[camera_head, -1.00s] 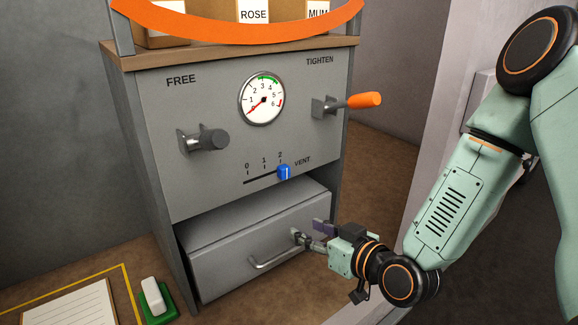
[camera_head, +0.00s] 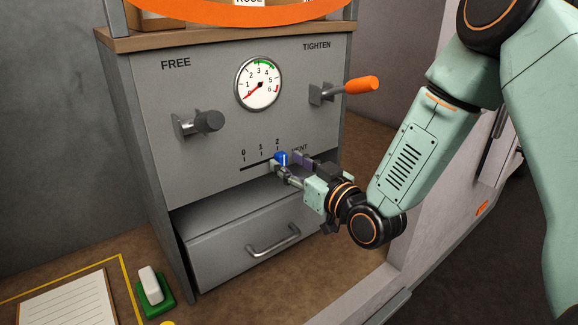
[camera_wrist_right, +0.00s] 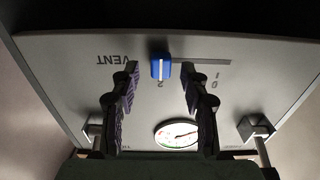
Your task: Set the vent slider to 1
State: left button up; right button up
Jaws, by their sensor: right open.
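The blue vent slider knob (camera_head: 281,158) sits at the 2 end of its dark slot (camera_head: 256,165) on the grey machine panel. The scale reads 0, 1, 2 from left to right. My right gripper (camera_head: 291,169) is open at the knob, with its fingers on either side of it in the picture. In the right wrist view the knob (camera_wrist_right: 161,68) lies between the two open fingertips, apart from both, beside the upside-down 2. The wrist view does not settle how far the fingertips are from the panel. My left gripper is not in view.
An open drawer (camera_head: 240,240) with a bar handle (camera_head: 274,241) juts out below the slider.

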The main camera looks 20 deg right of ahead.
jog(key=shift+w+a, duration=0.2)
jog(key=shift+w, duration=0.2)
jog(key=shift+d, duration=0.1)
grip_shut()
dwell(0.5)
